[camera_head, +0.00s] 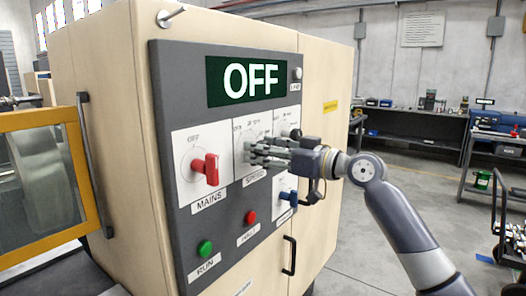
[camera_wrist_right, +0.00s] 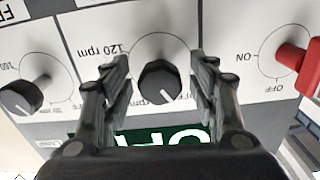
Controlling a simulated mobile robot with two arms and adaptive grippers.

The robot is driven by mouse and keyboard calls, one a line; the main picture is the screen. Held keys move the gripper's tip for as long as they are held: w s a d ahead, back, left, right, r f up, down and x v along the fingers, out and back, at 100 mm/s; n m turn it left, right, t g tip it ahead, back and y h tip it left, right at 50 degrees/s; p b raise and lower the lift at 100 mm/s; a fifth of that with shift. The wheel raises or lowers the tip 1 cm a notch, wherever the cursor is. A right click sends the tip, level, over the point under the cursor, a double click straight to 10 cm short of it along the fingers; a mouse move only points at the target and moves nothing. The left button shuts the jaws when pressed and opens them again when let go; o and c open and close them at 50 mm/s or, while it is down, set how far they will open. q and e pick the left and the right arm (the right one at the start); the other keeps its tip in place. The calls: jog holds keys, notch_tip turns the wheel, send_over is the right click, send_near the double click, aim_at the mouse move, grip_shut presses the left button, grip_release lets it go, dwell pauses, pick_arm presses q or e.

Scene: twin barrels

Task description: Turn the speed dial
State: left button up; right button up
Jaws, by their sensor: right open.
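The speed dial (camera_wrist_right: 158,82) is a black round knob with a white pointer line, on a white plate marked 120 rpm in the right wrist view. My right gripper (camera_wrist_right: 160,62) is open, with one finger on each side of the knob and gaps between. The wrist picture appears upside down. In the head view my right gripper (camera_head: 258,152) reaches in from the right to the SPEED plate (camera_head: 241,172) and hides most of the knob. Contact with the panel cannot be told. My left gripper is not in view.
The red MAINS switch (camera_head: 207,168) is left of the dial, and another black knob (camera_wrist_right: 25,97) is on the other side. A blue switch (camera_head: 287,196), green RUN button (camera_head: 205,248) and red button (camera_head: 251,217) sit lower. The display (camera_head: 246,80) reads OFF.

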jog(key=v, duration=1.1)
jog(key=shift+s+d, duration=0.2)
jog(key=shift+d, duration=0.1)
jog(key=shift+w+f, duration=0.1)
jog(key=shift+f, duration=0.05)
